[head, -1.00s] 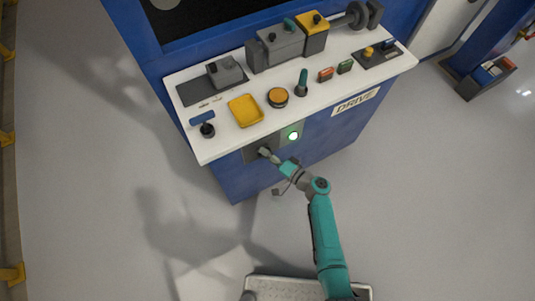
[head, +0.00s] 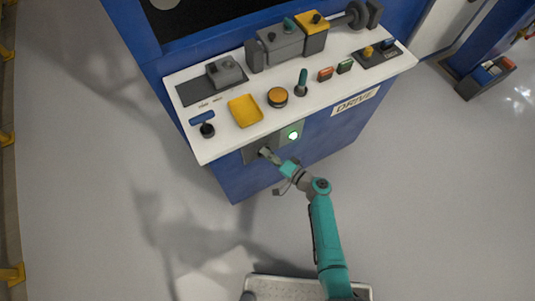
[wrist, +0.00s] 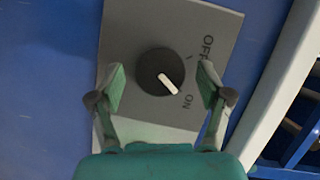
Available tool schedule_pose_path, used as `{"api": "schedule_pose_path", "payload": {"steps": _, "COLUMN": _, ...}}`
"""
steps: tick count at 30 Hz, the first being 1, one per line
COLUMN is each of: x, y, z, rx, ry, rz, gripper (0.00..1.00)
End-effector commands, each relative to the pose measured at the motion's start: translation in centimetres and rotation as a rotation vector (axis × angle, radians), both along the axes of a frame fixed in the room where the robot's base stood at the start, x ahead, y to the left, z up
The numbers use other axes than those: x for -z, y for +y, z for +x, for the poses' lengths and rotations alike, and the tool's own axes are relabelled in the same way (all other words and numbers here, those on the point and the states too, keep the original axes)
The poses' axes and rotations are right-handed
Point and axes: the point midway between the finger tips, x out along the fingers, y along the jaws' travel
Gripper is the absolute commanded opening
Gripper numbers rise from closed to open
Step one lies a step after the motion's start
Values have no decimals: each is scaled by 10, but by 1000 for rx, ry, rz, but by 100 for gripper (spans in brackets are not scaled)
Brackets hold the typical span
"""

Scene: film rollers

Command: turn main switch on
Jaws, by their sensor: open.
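The main switch is a round black knob (wrist: 152,71) with a white pointer bar, on a grey plate (wrist: 225,30) marked OFF and ON. In the wrist view the pointer aims at the ON mark. My gripper (wrist: 162,88) is open, with one finger on each side of the knob and gaps between. In the head view my gripper (head: 266,153) is at the grey plate on the cabinet's front, below the white shelf, and hides the knob. A green lamp (head: 293,135) is lit on a lighter plate just right of it.
The blue cabinet (head: 240,188) carries a white shelf (head: 215,148) that overhangs the switch, with a yellow tray (head: 245,111), an orange button (head: 277,97) and several levers on top. The grey floor around my arm is clear.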

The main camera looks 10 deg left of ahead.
Motion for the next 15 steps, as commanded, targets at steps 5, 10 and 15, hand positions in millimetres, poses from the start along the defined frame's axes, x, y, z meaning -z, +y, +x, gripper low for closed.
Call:
{"api": "schedule_pose_path", "payload": {"steps": 5, "x": -2, "y": -19, "z": -13, "rx": 5, "ry": 2, "rz": 0, "gripper": 78}}
{"api": "schedule_pose_path", "payload": {"steps": 10, "x": -5, "y": -49, "z": -32, "rx": 6, "ry": 2, "rz": -1, "gripper": 78}}
{"api": "schedule_pose_path", "payload": {"steps": 15, "x": -8, "y": -74, "z": -49, "rx": 4, "ry": 1, "rz": 0, "gripper": 78}}
